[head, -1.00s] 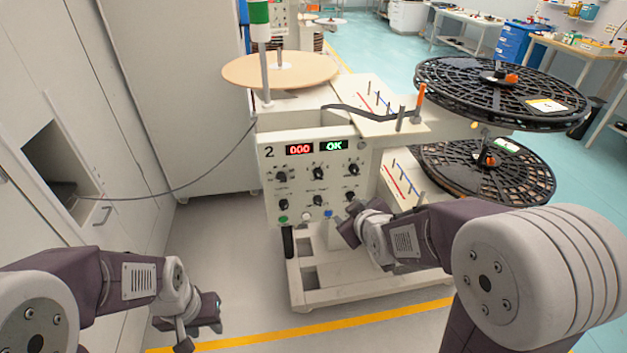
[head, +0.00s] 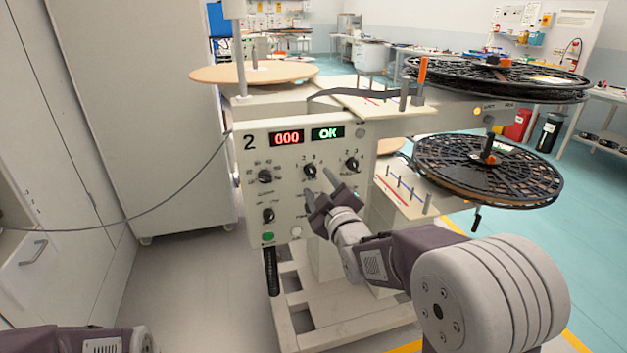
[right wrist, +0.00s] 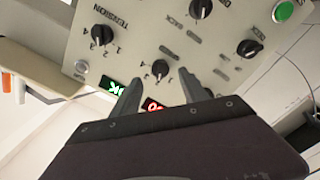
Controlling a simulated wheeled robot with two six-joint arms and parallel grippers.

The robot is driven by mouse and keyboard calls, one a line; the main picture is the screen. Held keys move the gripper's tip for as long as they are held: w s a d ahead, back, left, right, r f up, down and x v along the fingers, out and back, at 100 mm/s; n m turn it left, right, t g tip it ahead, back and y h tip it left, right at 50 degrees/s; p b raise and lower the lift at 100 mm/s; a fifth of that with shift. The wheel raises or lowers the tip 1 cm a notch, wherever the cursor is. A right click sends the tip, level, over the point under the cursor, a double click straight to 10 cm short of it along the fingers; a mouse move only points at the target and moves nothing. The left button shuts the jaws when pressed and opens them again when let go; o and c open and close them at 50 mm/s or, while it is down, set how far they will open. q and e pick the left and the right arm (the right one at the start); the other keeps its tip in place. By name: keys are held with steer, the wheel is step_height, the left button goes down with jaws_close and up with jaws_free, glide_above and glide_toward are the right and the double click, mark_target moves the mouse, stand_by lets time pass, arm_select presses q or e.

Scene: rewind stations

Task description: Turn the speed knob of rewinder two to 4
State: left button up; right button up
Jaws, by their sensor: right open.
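Rewinder two's cream panel (head: 340,133) faces me, marked 2, with a red 000 display (head: 287,139) and a green OK display (head: 327,133). Its top row has a left knob (head: 265,176), a middle knob (head: 310,170) and a right knob (head: 352,163). I cannot read which is labelled speed. My right gripper (head: 318,184) is open in front of the panel, just below the middle knob. In the right wrist view that knob (right wrist: 160,68) shows between and beyond the fingertips (right wrist: 160,80), apart from them. The tension knob (right wrist: 100,35) is left of it. My left gripper is out of view.
A lower-left knob (head: 268,215) and a green button (head: 268,237) are on the panel. My right arm hides the lower right of the panel. Black reels (head: 487,170) stand out at the right. A tall cabinet (head: 150,100) is at the left.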

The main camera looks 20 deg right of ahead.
mark_target(313, 174)
steer(key=w, duration=0.5)
steer(key=shift+a, duration=0.1)
jaws_close()
